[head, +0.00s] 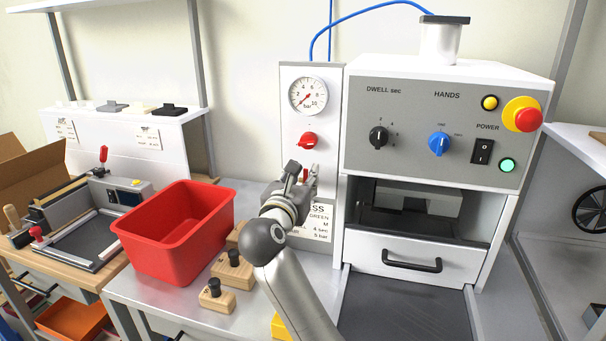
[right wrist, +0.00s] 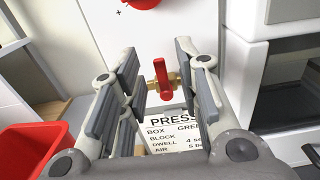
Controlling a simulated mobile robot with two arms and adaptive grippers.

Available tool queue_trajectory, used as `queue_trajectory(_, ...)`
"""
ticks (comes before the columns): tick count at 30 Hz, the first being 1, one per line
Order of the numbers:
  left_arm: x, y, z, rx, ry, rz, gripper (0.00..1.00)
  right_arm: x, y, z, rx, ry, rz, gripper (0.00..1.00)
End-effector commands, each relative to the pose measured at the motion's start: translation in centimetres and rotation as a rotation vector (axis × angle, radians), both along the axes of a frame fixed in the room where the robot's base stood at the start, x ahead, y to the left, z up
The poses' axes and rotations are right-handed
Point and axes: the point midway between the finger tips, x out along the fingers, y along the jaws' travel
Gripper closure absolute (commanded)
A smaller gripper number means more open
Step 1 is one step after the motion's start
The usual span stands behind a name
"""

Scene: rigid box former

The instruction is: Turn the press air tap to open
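The press air tap is a red lever (right wrist: 163,80) on a brass body, on the white panel below the red knob. In the right wrist view the lever stands upright, across the sideways brass body. In the head view the tap is largely hidden behind my right gripper (head: 301,173); only a small red bit shows. My right gripper (right wrist: 159,75) is open in front of the panel, its fingers on either side of the lever, with gaps visible. My left gripper is not in view.
A pressure gauge (head: 308,96) and a red knob (head: 308,141) sit above the tap. A printed label (right wrist: 175,133) is below it. The press (head: 440,130) stands to the right. A red bin (head: 178,232) and wooden blocks (head: 232,270) are to the left.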

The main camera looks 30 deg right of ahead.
Motion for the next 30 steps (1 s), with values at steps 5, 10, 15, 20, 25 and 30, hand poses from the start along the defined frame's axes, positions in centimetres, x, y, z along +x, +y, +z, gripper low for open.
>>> queue_trajectory(5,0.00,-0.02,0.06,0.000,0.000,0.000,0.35,0.26,-0.34,-0.02,0.001,-0.001,0.000,0.69)
queue_trajectory(10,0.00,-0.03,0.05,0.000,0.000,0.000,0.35,0.25,-0.32,-0.02,0.001,-0.001,0.000,0.70)
queue_trajectory(15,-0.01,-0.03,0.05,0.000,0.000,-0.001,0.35,0.24,-0.31,-0.01,0.000,0.000,0.000,0.92)
queue_trajectory(20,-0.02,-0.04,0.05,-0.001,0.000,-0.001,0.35,0.22,-0.31,-0.01,0.000,0.000,0.000,1.00)
queue_trajectory(25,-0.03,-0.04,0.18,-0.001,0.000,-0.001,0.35,0.24,-0.28,0.03,-0.003,0.005,0.000,1.00)
queue_trajectory(30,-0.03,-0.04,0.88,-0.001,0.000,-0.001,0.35,0.35,-0.19,0.15,-0.029,0.037,-0.001,1.00)
